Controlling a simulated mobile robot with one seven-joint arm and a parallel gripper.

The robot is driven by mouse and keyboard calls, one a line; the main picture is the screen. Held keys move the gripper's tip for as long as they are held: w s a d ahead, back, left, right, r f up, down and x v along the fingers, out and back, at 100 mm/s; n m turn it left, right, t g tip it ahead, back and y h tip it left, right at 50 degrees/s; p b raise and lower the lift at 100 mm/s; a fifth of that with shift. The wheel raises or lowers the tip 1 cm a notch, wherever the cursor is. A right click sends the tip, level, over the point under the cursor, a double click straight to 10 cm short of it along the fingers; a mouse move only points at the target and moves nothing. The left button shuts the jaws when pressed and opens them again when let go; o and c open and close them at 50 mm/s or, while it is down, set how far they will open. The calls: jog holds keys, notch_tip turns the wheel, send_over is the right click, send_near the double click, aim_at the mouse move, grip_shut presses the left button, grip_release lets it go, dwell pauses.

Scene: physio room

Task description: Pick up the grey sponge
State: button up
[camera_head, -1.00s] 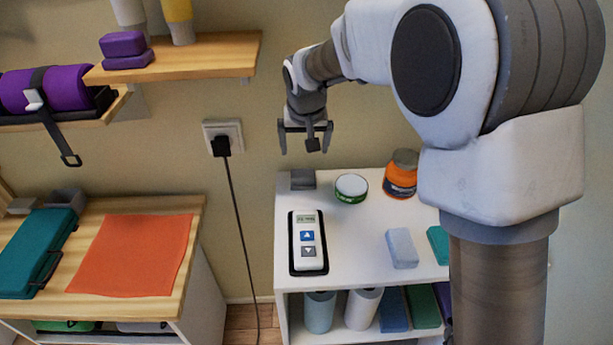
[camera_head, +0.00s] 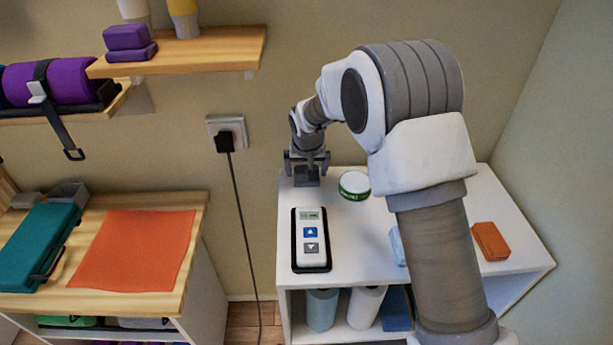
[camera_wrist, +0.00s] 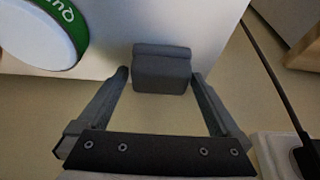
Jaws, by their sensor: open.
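The grey sponge (camera_head: 307,181) is a small dark grey block at the back left corner of the white cabinet top (camera_head: 347,256). In the wrist view the sponge (camera_wrist: 161,70) lies just beyond and between the fingertips. My gripper (camera_head: 306,161) is right above the sponge in the head view, pointing down. In the wrist view my gripper (camera_wrist: 161,76) is open, with one finger to each side of the sponge's line and nothing between the pads that I can see held. Contact with the sponge cannot be made out.
A white tub with a green label (camera_head: 354,185) stands right of the sponge. A device (camera_head: 311,240) lies in front on a black tray. A blue block (camera_head: 397,246) is partly behind my arm; an orange block (camera_head: 490,241) lies right. A plugged cord (camera_head: 236,190) hangs left.

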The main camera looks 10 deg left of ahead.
aim_at(306, 165)
jog(key=shift+f, duration=0.1)
jog(key=c, duration=1.1)
jog(key=shift+r, duration=0.7)
notch_tip(306, 165, up, 3)
jog(key=shift+f, duration=0.1)
jog(key=d+r, duration=0.7)
jog(key=d, duration=0.4)
jog(key=shift+d+p, duration=0.3)
jog(key=shift+p, duration=0.1)
jog(key=shift+w, duration=0.1)
jog(key=o, duration=0.8)
jog(key=shift+f, duration=0.1)
jog(key=c, duration=0.6)
